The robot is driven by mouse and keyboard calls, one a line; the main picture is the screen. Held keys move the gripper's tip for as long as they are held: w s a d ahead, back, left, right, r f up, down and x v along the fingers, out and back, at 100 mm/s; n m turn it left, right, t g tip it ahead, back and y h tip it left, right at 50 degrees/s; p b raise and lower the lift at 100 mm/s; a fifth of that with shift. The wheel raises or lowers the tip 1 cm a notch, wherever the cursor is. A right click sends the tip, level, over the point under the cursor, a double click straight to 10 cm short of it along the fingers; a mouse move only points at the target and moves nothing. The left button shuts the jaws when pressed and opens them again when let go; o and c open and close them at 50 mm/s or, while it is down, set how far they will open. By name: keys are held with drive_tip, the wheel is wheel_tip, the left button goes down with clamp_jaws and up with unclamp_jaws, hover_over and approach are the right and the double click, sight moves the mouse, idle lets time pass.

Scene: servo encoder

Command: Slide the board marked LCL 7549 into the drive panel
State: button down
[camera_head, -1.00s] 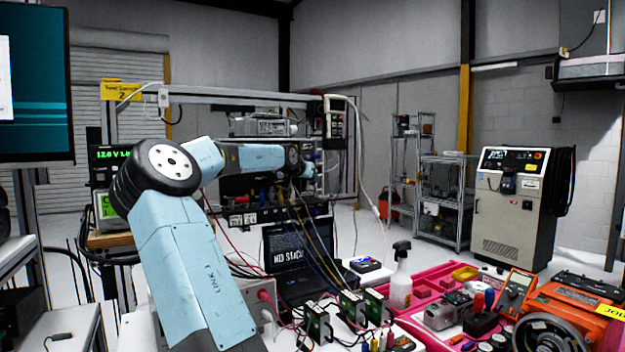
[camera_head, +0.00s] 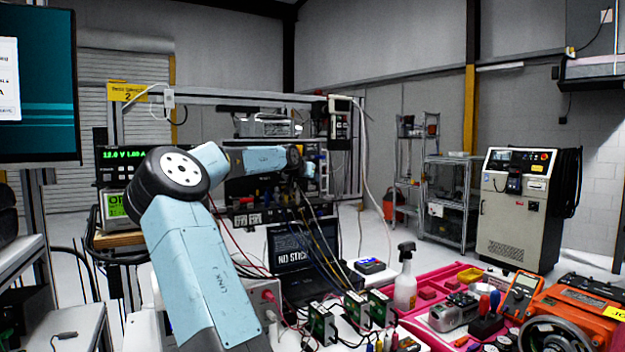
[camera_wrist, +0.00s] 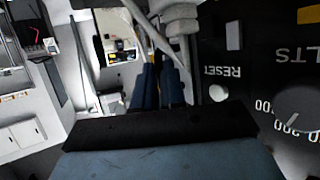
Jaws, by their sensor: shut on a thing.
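Three green boards in dark frames, among them a front one (camera_head: 320,322), stand on the bench in the head view; their markings are too small to read. My gripper (camera_wrist: 162,88) shows two dark blue fingers close together in the wrist view. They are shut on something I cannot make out. In the head view the end of my arm is in front of the dark equipment rack, and the fingers are too small to judge there. A black panel (camera_wrist: 262,60) with RESET lettering and a knob is beside the fingers, at right; I cannot tell whether it is the drive panel.
Grey cables (camera_wrist: 178,14) hang close beyond the fingers. A laptop (camera_head: 297,248) stands below my arm, with several wires above it. An orange machine (camera_head: 575,312) is at the far right.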

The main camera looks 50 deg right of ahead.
drive_tip(key=c, duration=1.1)
unclamp_jaws()
drive_tip(key=v, duration=1.3)
drive_tip(key=shift+s+a, duration=0.1)
drive_tip(key=shift+a, duration=0.3)
